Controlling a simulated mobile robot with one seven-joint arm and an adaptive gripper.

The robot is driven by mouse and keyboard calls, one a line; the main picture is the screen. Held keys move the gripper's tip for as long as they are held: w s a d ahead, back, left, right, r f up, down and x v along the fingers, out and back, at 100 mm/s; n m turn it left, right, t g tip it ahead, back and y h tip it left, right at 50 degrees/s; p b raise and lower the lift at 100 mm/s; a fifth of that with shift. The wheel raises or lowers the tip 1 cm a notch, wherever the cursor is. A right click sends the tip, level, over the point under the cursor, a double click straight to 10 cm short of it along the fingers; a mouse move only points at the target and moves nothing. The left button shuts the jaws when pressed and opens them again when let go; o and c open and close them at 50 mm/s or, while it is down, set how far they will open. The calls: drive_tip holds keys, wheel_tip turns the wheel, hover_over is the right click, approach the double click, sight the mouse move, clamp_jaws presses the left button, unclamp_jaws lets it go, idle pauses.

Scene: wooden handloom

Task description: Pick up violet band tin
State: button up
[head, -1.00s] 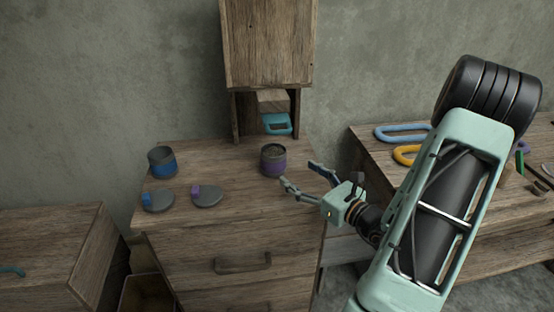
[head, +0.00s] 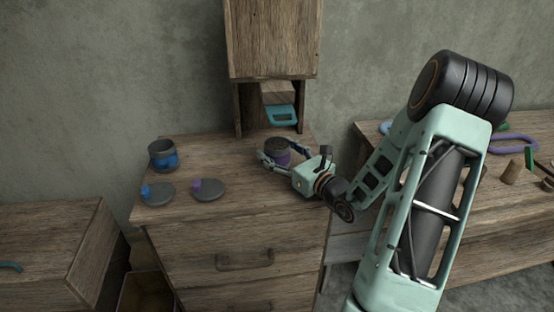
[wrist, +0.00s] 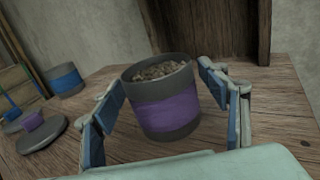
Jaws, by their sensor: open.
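The violet band tin (head: 279,153) is a dark grey round tin with a violet band, upright on the wooden cabinet top. In the wrist view the violet band tin (wrist: 165,108) is open at the top and filled with small brownish pieces. My gripper (head: 276,150) is open, with one finger on each side of the tin. In the wrist view my gripper (wrist: 158,105) shows its left finger apart from the tin and its right finger close to the tin's side. I cannot tell whether the right finger touches.
A blue band tin (head: 162,154) stands at the left of the cabinet top. Two grey lids, one with a blue knob (head: 159,192) and one with a violet knob (head: 208,189), lie in front. A wooden upright housing with a teal handle (head: 281,115) rises behind the tin.

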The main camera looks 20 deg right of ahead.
drive_tip(key=shift+w, duration=0.1)
drive_tip(key=shift+c, duration=0.4)
drive_tip(key=c, duration=1.3)
drive_tip(key=shift+r, duration=0.1)
